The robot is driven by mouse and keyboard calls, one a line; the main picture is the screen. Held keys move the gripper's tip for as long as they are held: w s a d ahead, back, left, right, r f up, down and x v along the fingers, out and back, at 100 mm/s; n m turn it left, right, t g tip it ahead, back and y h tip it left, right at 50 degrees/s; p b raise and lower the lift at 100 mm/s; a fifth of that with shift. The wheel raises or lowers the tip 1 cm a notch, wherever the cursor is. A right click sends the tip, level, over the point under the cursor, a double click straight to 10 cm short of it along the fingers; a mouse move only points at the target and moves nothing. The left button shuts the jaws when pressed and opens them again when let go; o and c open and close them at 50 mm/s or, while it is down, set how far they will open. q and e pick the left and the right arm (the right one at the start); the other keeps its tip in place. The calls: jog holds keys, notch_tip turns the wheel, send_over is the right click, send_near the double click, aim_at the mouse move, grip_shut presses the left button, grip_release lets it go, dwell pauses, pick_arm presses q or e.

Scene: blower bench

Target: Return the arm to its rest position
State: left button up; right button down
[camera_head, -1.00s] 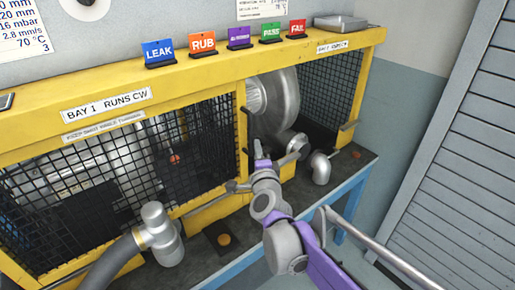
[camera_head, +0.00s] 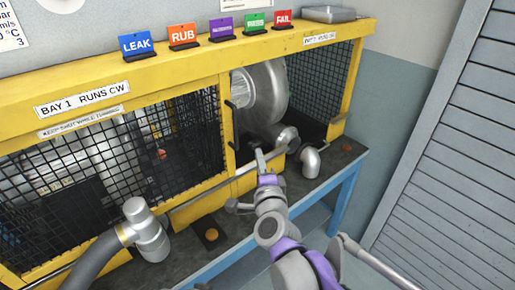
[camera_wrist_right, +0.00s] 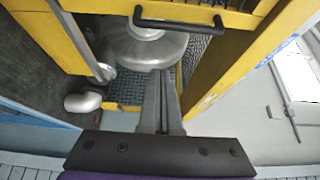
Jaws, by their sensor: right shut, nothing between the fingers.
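My right arm (camera_head: 285,250) reaches in from the bottom right of the head view, over the front edge of the bench. My right gripper (camera_head: 261,160) is shut and empty, in front of the yellow guard frame and near the metal blower housing (camera_head: 272,92). In the right wrist view its fingers (camera_wrist_right: 161,80) lie together, pointing toward the blower housing (camera_wrist_right: 150,50). Whether the tips touch anything is hard to tell. My left gripper is not in view.
A yellow mesh-panelled guard (camera_head: 60,105) fronts the bench. A black handle (camera_wrist_right: 180,22) crosses near the fingers. A grey hose with a metal elbow (camera_head: 147,232) stands left; a pipe elbow (camera_head: 311,162) is right. Grey slatted shutter (camera_head: 455,150) stands right; floor between is open.

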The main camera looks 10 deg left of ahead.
jog(key=s+d+f+n+g+h+p, duration=0.1)
jog(key=s+d+f+n+g+h, duration=0.1)
jog(key=s+d+f, duration=0.4)
jog(key=s+d+f+n+g+h+p, duration=0.1)
jog(key=s+d+f+n+g, duration=0.4)
jog(key=s+d, duration=0.6)
jog(key=s+d+f+n+g+h+p, duration=0.2)
jog(key=s+d+f+n, duration=0.4)
jog(key=s+d, duration=0.3)
jog(key=d+f+g+h, duration=0.1)
jog(key=d+g, duration=0.1)
jog(key=d, duration=0.1)
jog(key=shift+d+f+n, duration=0.3)
jog(key=shift+d+n, duration=0.1)
jog(key=shift+w+a, duration=0.1)
jog(key=shift+a, duration=0.05)
